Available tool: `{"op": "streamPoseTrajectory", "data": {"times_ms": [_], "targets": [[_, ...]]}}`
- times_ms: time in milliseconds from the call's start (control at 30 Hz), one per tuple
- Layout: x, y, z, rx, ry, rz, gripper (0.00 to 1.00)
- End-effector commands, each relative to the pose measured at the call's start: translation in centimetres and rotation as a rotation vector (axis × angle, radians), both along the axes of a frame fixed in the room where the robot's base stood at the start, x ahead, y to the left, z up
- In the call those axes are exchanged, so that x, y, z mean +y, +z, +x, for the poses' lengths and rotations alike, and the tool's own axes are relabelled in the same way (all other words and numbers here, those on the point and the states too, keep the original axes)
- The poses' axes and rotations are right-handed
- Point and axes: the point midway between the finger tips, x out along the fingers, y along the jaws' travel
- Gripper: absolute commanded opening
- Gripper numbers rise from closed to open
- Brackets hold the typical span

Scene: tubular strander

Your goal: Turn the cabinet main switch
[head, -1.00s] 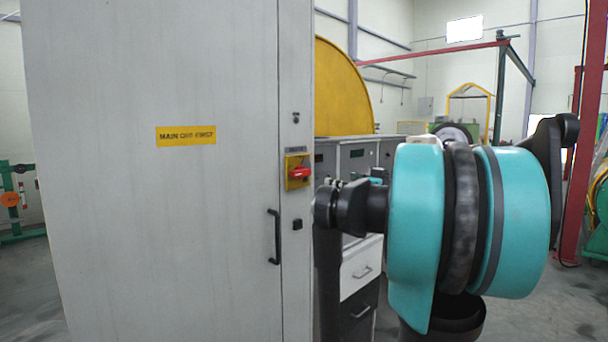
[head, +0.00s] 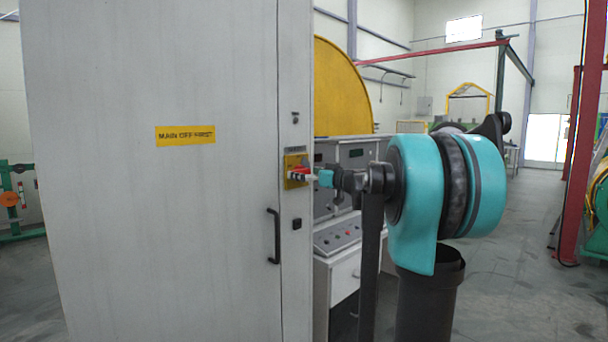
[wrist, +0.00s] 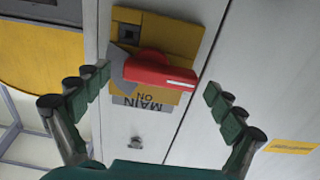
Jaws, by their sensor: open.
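The cabinet main switch is a red handle on a yellow plate, on the narrow right-hand strip of the grey cabinet (head: 160,230). In the head view the red handle (head: 299,170) is partly covered by my gripper's fingertips. In the wrist view the red handle (wrist: 158,70) lies roughly crosswise over the yellow plate (wrist: 180,40), with a label reading "MAIN ON" upside down. My gripper (wrist: 160,85) is open, with one finger to each side of the handle. Both fingers look apart from the handle; depth is hard to judge.
A black door handle (head: 274,236) and a small black latch (head: 297,224) are below the switch. A yellow "MAIN OFF FIRST" label (head: 186,135) is on the door. A control desk (head: 338,236) stands right behind the cabinet, near my arm. Open floor lies at right.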

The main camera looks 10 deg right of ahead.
Motion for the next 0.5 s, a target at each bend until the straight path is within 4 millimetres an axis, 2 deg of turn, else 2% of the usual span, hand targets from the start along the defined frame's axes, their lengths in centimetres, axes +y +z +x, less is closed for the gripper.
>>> {"op": "streamPoseTrajectory", "data": {"times_ms": [300,500], "targets": [[0.14,0.00,0.17,0.000,0.000,0.000,0.94],[0.13,0.00,0.16,0.000,0.000,0.000,0.69]]}}
